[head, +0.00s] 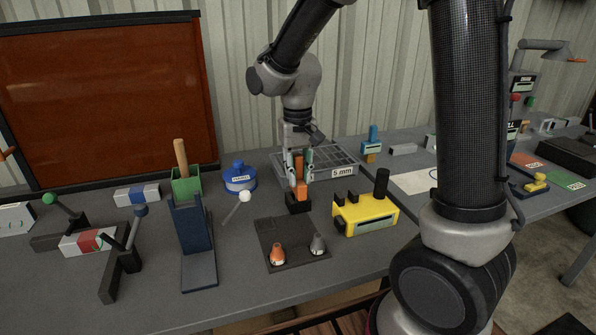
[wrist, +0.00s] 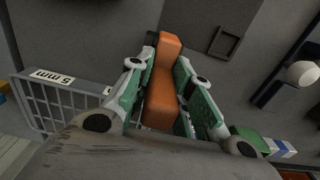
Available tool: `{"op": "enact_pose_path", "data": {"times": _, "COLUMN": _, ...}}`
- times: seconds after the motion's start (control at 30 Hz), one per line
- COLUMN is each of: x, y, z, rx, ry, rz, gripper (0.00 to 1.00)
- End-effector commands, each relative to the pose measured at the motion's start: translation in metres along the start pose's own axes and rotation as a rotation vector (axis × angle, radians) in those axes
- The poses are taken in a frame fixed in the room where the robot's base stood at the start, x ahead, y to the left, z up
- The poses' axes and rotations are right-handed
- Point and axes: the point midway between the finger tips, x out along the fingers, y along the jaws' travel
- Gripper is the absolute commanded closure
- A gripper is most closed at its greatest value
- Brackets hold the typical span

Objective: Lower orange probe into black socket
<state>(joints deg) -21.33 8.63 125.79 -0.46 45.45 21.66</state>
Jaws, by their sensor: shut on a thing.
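The orange probe (head: 300,189) stands roughly upright in the head view. It also shows in the wrist view (wrist: 164,82), between the green-padded fingers. My gripper (head: 300,170) is shut on it, with a finger on either side; the wrist view shows the fingers (wrist: 168,88) along its sides. The black socket (head: 298,204) is a small dark block on the grey table, directly beneath the probe. The probe's lower end meets the socket's top in the head view. I cannot tell whether it is inside or just above. In the wrist view the probe and fingers mostly hide the socket.
A yellow device (head: 366,215) stands close right of the socket. A dark plate (head: 272,235) with orange and grey cones lies in front. A white-knobbed lever (head: 244,197) and blue stand (head: 193,240) are left. A 5 mm grid tray (head: 342,173) is behind.

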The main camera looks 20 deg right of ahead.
Motion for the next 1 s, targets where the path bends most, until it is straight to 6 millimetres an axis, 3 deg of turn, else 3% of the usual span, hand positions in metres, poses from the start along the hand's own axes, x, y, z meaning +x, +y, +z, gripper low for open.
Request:
{"op": "enact_pose_path", "data": {"times": 0.53, "x": 0.0083, "y": 0.0, "z": 0.0001, "rx": 0.0, "ry": 0.0, "rz": 0.0, "gripper": 1.0}}
{"op": "enact_pose_path", "data": {"times": 0.57, "x": 0.008, "y": 0.0, "z": 0.0, "rx": 0.0, "ry": 0.0, "rz": 0.0, "gripper": 0.73}}
{"op": "enact_pose_path", "data": {"times": 0.67, "x": 0.0079, "y": 0.0, "z": 0.0, "rx": 0.0, "ry": 0.0, "rz": 0.0, "gripper": 0.55}}
{"op": "enact_pose_path", "data": {"times": 0.9, "x": 0.0079, "y": 0.0, "z": 0.0, "rx": 0.0, "ry": 0.0, "rz": 0.0, "gripper": 0.54}}
{"op": "enact_pose_path", "data": {"times": 1.0, "x": 0.008, "y": 0.0, "z": 0.0001, "rx": 0.0, "ry": 0.0, "rz": 0.0, "gripper": 0.36}}
